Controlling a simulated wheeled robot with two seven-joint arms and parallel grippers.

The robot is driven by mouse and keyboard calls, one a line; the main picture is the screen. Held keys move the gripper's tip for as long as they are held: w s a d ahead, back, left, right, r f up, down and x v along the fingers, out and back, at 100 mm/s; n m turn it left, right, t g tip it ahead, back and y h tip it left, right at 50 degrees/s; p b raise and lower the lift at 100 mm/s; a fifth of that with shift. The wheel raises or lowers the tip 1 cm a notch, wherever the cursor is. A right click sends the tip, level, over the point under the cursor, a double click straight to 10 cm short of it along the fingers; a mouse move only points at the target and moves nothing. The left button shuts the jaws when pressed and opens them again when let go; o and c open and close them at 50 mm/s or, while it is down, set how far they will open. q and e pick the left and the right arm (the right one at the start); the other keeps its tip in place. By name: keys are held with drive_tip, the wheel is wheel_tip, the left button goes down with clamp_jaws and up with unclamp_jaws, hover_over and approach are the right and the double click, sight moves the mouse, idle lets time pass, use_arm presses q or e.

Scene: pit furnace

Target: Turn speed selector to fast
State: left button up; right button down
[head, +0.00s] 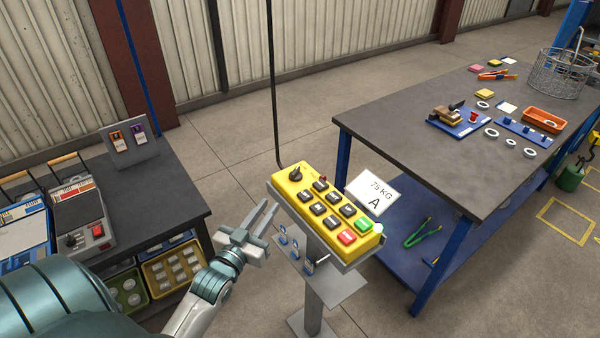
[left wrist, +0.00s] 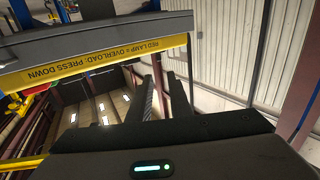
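The yellow control box (head: 328,213) sits tilted on a grey post in the middle of the head view. The speed selector (head: 295,174) is a black rotary knob at its upper left corner. Several black buttons, a red button and a green button fill the rest of its face. My left gripper (head: 267,217) is just left of the box, fingers apart and empty, not touching the knob. In the left wrist view the open fingers (left wrist: 166,97) show beside the box's yellow edge (left wrist: 90,62), which has printed text. My right gripper is not in view.
A blue-legged workbench (head: 420,130) with small items is at right. A dark bench (head: 150,195) with devices and bins is at left. A black cable (head: 273,90) hangs down behind the box.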

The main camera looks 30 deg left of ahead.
sight(292, 175)
use_arm(q)
drive_tip(key=shift+w+d, duration=0.1)
drive_tip(key=w+p, duration=0.1)
drive_tip(key=w, duration=0.4)
drive_tip(key=w+a+p, duration=0.1)
drive_tip(key=w+p, duration=0.1)
drive_tip(key=w, duration=0.3)
drive_tip(key=w+a+p, duration=0.1)
drive_tip(key=w+p, duration=0.1)
drive_tip(key=w, duration=0.3)
drive_tip(key=shift+w+r, duration=0.1)
drive_tip(key=shift+w, duration=0.05)
drive_tip(key=shift+w+a, duration=0.15)
drive_tip(key=shift+w, duration=0.75)
clamp_jaws()
